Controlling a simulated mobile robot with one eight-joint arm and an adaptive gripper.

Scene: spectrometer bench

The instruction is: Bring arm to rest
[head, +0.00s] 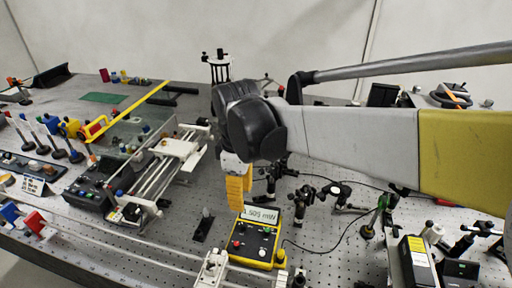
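My arm reaches in from the right in the head view, with a grey and yellow link and a black wrist joint above the middle of the bench. My gripper (237,192) hangs below the wrist with yellow parts pointing down. It is above and a little left of a yellow power meter and looks apart from it, though the gap is hard to judge. The fingertips are too small and overlapped to show whether they are open or shut. I see nothing clearly held.
The yellow power meter (265,238) reads about ".505 mW". The perforated optical bench (330,257) is crowded: a white rail stage (175,148) at left, several posts and mounts, a green-topped post (381,203) and a black and yellow box (418,262) at right. Some bench front of centre is bare.

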